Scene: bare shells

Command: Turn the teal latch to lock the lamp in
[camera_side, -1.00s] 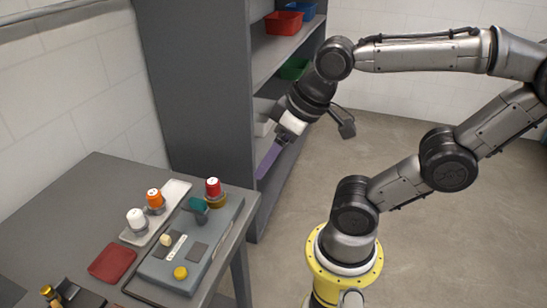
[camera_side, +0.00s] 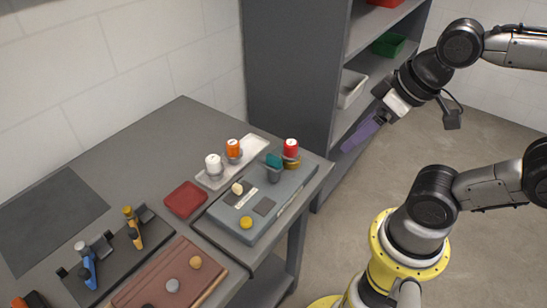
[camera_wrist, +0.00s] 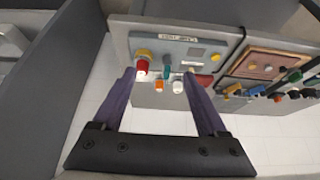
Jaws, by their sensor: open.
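The red-topped lamp (camera_side: 290,148) stands upright in a brass-coloured ring at the far right corner of a grey-blue panel (camera_side: 250,226). The teal latch (camera_side: 273,161) sits on a grey post just left of the lamp; whether it overlaps the lamp's ring I cannot tell. The wrist view also shows the lamp (camera_wrist: 142,68) and the latch (camera_wrist: 167,60). My gripper (camera_side: 349,145) has purple fingers and hangs in the air to the right of the panel, apart from it. In the wrist view my gripper (camera_wrist: 160,74) is open and empty.
A pale tray (camera_side: 211,182) behind the panel holds an orange-topped lamp (camera_side: 233,147) and a white-topped one (camera_side: 213,162). The panel carries a cream knob (camera_side: 237,188) and a yellow button (camera_side: 246,222). A grey shelf unit (camera_side: 290,75) stands close behind my gripper.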

